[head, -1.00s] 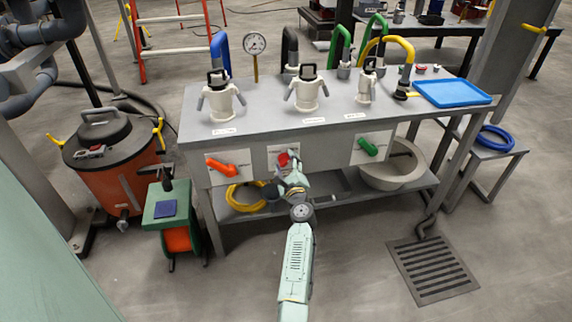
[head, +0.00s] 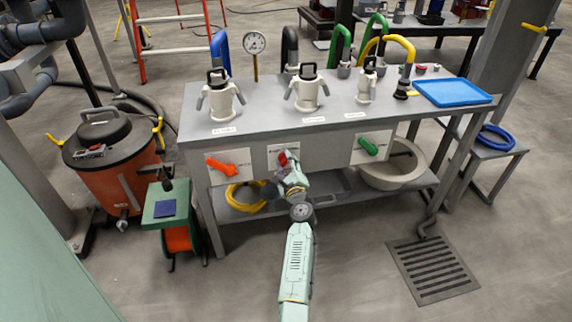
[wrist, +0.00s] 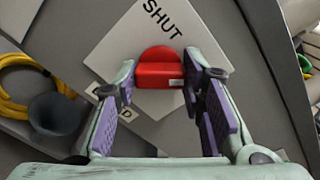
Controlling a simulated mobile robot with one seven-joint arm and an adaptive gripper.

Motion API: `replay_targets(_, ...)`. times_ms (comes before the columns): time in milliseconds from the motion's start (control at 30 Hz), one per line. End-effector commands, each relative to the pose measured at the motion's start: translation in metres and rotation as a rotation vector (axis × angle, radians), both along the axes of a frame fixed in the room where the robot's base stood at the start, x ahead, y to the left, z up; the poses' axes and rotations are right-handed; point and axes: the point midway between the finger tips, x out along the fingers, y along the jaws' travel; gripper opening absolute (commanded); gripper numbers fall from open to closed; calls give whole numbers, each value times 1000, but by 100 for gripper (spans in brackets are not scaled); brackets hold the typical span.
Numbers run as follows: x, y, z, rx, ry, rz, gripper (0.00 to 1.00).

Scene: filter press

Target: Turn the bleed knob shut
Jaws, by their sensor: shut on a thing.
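The red bleed knob (wrist: 160,70) sits on a white plate (wrist: 112,52) on the bench's front panel. The word SHUT shows on the plate above the knob in the wrist view; lettering at the lower left is partly hidden, ending in D. My gripper (wrist: 161,82) is shut on the knob, with one purple-padded finger on each side. The plate looks tilted relative to my gripper. In the head view the knob (head: 283,158) is partly hidden by my gripper (head: 289,170).
An orange-red handle (head: 228,169) is left of the knob and a green handle (head: 369,147) is right. Below, a coiled yellow hose (head: 246,196) and a pale basin (head: 393,172) sit on the lower shelf.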

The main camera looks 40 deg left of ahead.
Motion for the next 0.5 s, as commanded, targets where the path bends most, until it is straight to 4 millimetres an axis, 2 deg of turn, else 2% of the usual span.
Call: replay_targets(500,1,-1,-3,-271,-318,-2,9)
